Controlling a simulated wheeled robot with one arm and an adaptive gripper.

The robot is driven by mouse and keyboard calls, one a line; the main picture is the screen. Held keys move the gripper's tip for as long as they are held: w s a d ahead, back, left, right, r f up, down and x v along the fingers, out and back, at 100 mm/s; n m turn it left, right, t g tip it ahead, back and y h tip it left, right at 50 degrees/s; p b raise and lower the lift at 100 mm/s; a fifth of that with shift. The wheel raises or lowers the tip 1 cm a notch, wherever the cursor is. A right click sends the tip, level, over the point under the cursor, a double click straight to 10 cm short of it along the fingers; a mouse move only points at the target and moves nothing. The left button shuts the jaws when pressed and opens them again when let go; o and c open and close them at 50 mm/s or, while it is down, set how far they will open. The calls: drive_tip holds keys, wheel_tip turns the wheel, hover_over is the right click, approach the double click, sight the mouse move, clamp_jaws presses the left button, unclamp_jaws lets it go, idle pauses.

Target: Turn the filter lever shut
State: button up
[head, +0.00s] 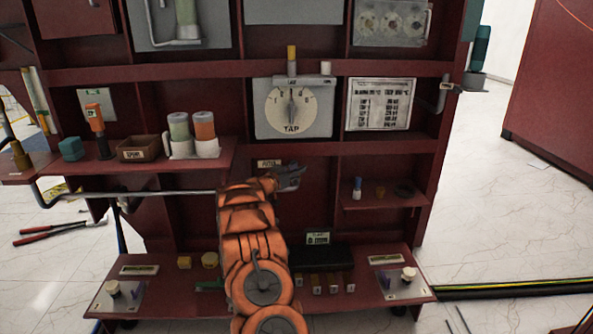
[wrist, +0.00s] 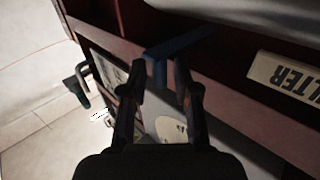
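The filter lever (wrist: 182,45) is a dark blue bar with a short stem, seen in the wrist view just beyond my fingertips. My gripper (wrist: 160,72) has its two dark fingers apart, with the blue stem between or just past their tips. Gaps show on both sides of the stem, and I see no clear contact. In the head view my gripper (head: 291,175) is at the panel just right of the filter label (head: 268,163), and it hides the lever there.
A dial plate marked TAP (head: 292,108) is above my gripper. A small shelf (head: 385,203) with little items is to its right. A grey pipe (head: 150,193) runs along the left. A lower ledge (head: 150,290) with fittings lies below. Open floor lies at right.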

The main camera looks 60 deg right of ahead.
clamp_jaws()
